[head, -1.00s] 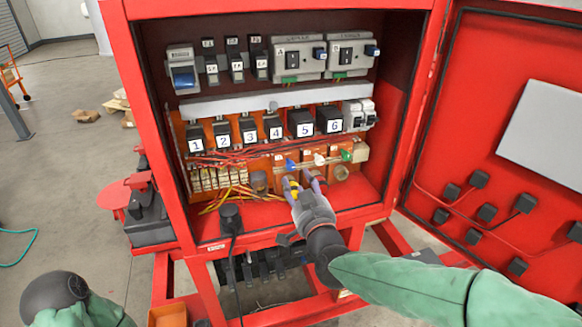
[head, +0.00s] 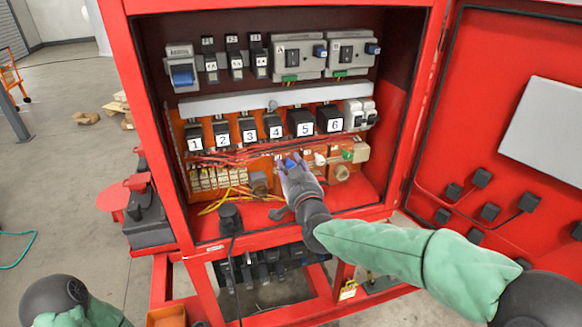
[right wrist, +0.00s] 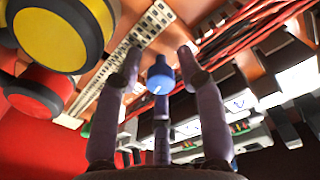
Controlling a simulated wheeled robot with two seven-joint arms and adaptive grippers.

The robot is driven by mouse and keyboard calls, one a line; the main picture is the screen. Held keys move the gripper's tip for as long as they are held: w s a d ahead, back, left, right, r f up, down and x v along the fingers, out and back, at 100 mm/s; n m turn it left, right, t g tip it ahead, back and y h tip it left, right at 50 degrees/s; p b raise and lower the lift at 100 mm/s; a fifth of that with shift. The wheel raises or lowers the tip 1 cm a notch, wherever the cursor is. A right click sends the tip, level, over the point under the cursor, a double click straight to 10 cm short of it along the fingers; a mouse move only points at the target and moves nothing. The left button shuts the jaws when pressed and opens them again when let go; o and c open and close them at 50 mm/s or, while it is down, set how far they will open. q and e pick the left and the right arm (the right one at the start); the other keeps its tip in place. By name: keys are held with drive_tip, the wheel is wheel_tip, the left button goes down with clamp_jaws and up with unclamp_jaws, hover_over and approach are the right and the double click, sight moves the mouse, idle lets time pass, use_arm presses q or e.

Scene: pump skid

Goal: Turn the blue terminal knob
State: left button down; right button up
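The blue terminal knob (head: 290,163) sits on the lower orange panel inside the red cabinet, below the numbered black modules. It also shows in the right wrist view (right wrist: 160,76), with a pale mark on its face. My right gripper (head: 290,168) is at the knob, reaching in from the front right. In the right wrist view its purple fingers (right wrist: 160,62) stand open on both sides of the knob, with visible gaps. The fingers partly hide the knob in the head view. My left gripper is out of view.
A white knob (head: 320,158) and a green knob (head: 347,154) sit to the right. Red wires (head: 235,157) run just above left. Large yellow (right wrist: 60,32) and red (right wrist: 38,92) round caps are close on the wrist view's left. The cabinet door (head: 510,150) stands open right.

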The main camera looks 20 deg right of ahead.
clamp_jaws()
drive_tip(key=shift+f+m+b, duration=0.1)
drive_tip(key=shift+m+b, duration=0.4)
drive_tip(key=shift+b, duration=0.15)
drive_tip(key=shift+m+b, duration=0.55)
drive_tip(key=shift+m, duration=0.35)
drive_tip(key=shift+o, duration=2.3)
unclamp_jaws()
drive_tip(key=s, duration=1.2)
